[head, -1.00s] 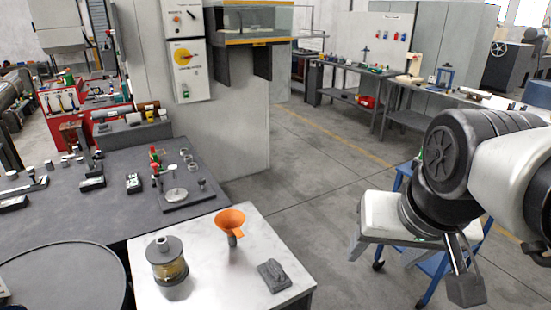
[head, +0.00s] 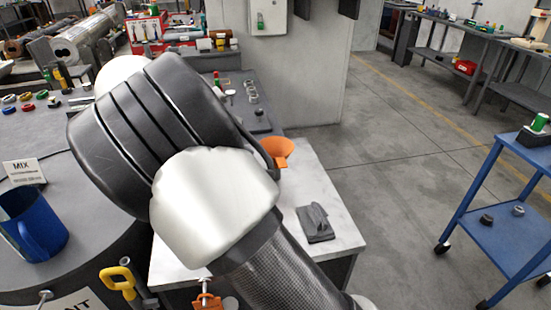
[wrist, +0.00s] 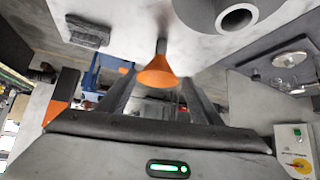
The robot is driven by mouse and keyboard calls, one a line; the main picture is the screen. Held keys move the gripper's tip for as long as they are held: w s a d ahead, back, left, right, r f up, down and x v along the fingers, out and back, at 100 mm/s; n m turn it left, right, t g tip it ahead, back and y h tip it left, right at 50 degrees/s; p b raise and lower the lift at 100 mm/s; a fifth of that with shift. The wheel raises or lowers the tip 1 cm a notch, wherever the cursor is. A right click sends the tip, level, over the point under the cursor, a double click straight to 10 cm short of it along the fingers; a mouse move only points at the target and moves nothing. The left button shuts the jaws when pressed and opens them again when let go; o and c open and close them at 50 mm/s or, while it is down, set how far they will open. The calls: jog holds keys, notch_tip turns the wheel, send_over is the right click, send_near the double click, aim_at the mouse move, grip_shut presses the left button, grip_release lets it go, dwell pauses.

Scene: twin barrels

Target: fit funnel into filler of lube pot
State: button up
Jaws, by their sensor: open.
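The orange funnel (head: 278,149) is on the white-topped table (head: 335,187), partly behind my arm in the head view. In the wrist view the funnel (wrist: 158,72) lies between the fingers of my gripper (wrist: 160,82) in the picture. The fingers are spread with visible gaps, and I cannot tell how far the funnel is from them in depth. The lube pot is hidden behind my arm in the head view. In the wrist view the pot's grey top with its round filler (wrist: 237,18) shows at the top, right of the funnel.
A dark grey block (head: 317,222) lies on the white table, also in the wrist view (wrist: 88,31). A blue trolley (head: 500,192) stands at the right. A blue mug (head: 36,226) and a yellow handle (head: 118,281) are at the left.

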aim_at(276, 165)
jog(key=b+x, duration=0.1)
jog(key=x, duration=1)
jog(key=shift+d+f+b, duration=0.2)
jog(key=shift+f+b, duration=0.1)
jog(key=shift+b, duration=0.05)
jog(key=shift+b+x, duration=0.5)
jog(key=shift+x, duration=2.15)
jog(key=shift+a, duration=0.1)
jog(key=c, duration=1.4)
